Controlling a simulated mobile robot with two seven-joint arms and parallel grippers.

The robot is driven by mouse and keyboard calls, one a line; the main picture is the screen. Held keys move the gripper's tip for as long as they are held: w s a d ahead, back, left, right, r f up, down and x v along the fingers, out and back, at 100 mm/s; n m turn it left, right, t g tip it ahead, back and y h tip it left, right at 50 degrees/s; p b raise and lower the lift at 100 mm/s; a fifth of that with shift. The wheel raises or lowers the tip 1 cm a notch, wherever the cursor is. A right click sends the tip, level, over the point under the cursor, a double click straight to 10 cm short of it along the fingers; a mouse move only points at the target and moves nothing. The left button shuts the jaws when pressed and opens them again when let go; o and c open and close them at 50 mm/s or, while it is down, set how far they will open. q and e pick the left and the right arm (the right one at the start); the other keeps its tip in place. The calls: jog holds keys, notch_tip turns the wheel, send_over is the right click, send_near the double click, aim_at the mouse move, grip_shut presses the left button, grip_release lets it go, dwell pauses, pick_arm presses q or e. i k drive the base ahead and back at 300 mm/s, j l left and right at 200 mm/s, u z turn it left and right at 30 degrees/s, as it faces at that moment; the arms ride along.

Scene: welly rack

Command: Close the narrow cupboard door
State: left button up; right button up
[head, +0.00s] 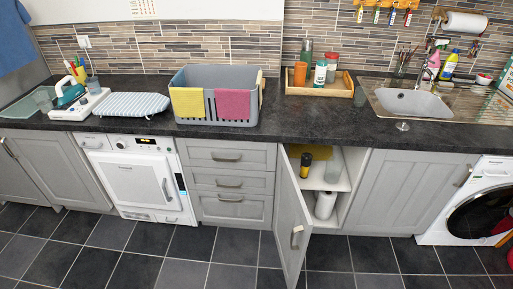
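The narrow cupboard door (290,222) stands open in the head view, swung out toward me over the floor, hinged at its left side. Its metal handle (297,236) is near the door's free edge. The open cupboard shows a white shelf (340,184) with a dark, yellow-topped container (306,164) and a clear glass-like item (333,171) on it. A white roll (325,204) stands below. Neither of my grippers is in view.
A dark worktop (330,115) runs above the cupboards. Drawers (232,181) are left of the open door, a closed wide cupboard door (407,192) is right of it. A washing machine (480,205) stands far right. The tiled floor in front is clear.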

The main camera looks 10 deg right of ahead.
aim_at(293, 226)
jog(key=j+z, duration=0.1)
jog(key=z, duration=0.4)
jog(key=i+j+z, duration=0.1)
jog(key=z, duration=0.35)
jog(key=j+z, duration=0.35)
jog(key=j, duration=0.15)
jog(key=j+z, duration=0.35)
jog(key=j, duration=0.7)
jog(key=k+j+z, duration=0.15)
jog(key=j, duration=1)
jog(key=k+z, duration=0.05)
